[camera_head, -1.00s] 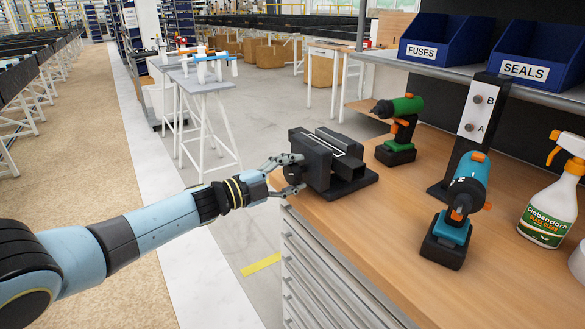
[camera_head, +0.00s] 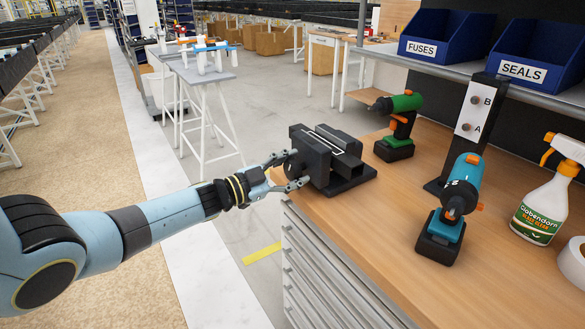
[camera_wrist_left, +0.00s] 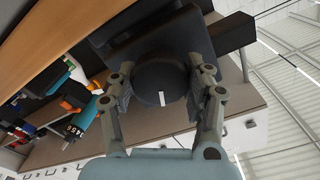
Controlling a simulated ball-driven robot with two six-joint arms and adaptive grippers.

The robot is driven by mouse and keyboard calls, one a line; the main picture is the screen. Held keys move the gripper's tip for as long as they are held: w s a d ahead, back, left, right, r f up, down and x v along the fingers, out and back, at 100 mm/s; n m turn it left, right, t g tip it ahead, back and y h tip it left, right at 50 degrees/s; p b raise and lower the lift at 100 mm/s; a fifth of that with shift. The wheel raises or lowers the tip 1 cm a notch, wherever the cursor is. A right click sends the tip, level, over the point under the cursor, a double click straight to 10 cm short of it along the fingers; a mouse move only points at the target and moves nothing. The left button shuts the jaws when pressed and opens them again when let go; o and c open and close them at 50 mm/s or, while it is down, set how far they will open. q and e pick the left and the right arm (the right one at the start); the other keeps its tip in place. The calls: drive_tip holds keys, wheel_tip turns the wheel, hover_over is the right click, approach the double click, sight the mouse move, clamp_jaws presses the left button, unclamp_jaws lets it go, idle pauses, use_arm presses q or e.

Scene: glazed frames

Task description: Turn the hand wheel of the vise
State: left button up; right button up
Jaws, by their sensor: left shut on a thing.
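The black vise (camera_head: 336,163) sits at the left corner of the wooden workbench. Its round dark hand wheel (camera_wrist_left: 160,84) shows in the left wrist view, with a short white mark on its face near the lower rim. My left gripper (camera_head: 290,171) is at the vise's left side, and it also shows in the left wrist view (camera_wrist_left: 162,88). Its two fingers lie on opposite sides of the wheel and are shut on it. In the head view the wheel is mostly hidden by the fingers. My right gripper is not in view.
On the workbench (camera_head: 375,240) stand a green drill (camera_head: 398,120), a blue drill (camera_head: 455,205), a black post marked A and B (camera_head: 475,125) and a spray bottle (camera_head: 545,205). Blue bins (camera_head: 445,40) sit on the shelf above.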

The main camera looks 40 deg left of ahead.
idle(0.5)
use_arm(q)
drive_tip(key=o, duration=1.2)
drive_tip(key=shift+f, duration=0.1)
drive_tip(key=v, duration=1.2)
